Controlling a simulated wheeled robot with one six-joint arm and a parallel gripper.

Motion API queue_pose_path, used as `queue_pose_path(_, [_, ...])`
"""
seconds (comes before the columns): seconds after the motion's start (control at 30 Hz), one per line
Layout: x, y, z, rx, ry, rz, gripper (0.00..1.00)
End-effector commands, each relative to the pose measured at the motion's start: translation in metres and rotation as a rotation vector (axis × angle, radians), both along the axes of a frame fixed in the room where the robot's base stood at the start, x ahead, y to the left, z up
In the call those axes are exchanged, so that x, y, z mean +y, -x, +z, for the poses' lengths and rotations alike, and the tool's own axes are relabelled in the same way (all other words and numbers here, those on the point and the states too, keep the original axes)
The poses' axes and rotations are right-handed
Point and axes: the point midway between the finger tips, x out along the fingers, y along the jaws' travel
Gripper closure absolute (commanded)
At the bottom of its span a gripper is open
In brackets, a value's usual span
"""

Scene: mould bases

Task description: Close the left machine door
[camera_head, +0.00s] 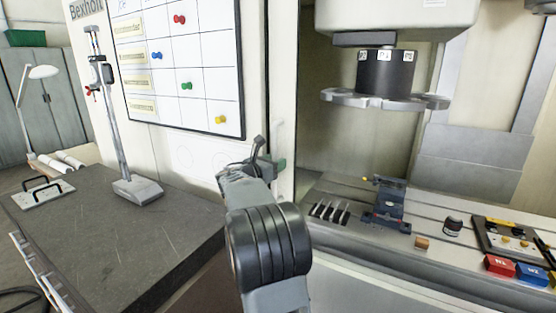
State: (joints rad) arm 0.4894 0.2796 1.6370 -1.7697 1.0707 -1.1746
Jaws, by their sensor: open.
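The left machine door (282,80) appears to be the cream panel at the left of the machine opening, its upright edge beside the open work space. A small green part, perhaps its handle (281,162), shows at that edge, partly hidden. My gripper (265,156) is at this edge, close to the green part. Its jaws are open, small and partly hidden by my arm, which reaches up from the bottom middle. I cannot tell whether a finger touches the door.
Inside the machine are a spindle head (385,72), a blue vise (388,205) and red and blue blocks (500,265). A dark stone table (120,235) with a height gauge (137,190) stands at left. A chart board (180,60) hangs above it.

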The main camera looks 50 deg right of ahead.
Motion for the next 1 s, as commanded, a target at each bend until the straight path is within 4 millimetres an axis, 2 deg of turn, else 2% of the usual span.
queue_pose_path(0.2, [-0.015,-0.001,0.000,0.000,0.000,0.000,0.56])
queue_pose_path(0.57, [-0.018,-0.001,0.000,-0.001,0.000,0.001,0.56])
queue_pose_path(1.0, [-0.018,-0.001,0.000,-0.001,-0.001,0.001,0.98])
